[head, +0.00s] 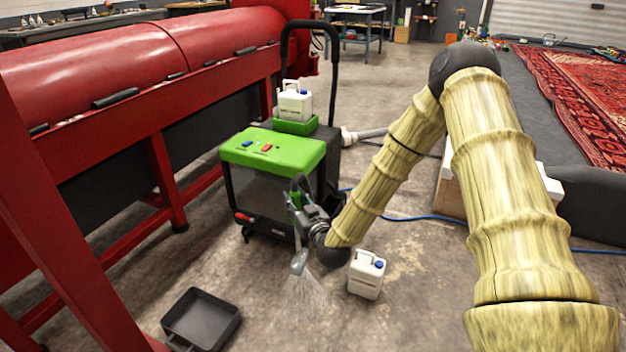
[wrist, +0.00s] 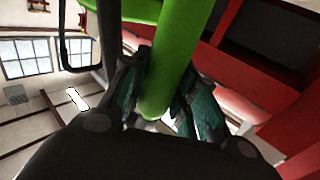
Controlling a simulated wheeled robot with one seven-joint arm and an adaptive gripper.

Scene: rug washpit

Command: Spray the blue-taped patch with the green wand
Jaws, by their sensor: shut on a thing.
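My gripper (head: 308,214) is in front of the green-topped machine, above the concrete floor. In the wrist view its dark fingers (wrist: 160,108) are closed around the green wand (wrist: 178,62). In the head view the wand's grey nozzle end (head: 299,262) points down. A pale fan of spray (head: 304,298) comes from it toward the bare floor, left of a white jug. Most of the wand's green part is hidden behind the gripper in the head view. I cannot make out a blue-taped patch in either view.
The green-topped machine (head: 275,150) carries a white jug (head: 294,102). Another white jug (head: 366,274) stands on the floor near my gripper. A black tray (head: 200,318) lies front left, beside a red machine (head: 100,70). A blue hose (head: 408,218) crosses the floor. Red rugs (head: 570,85) lie right.

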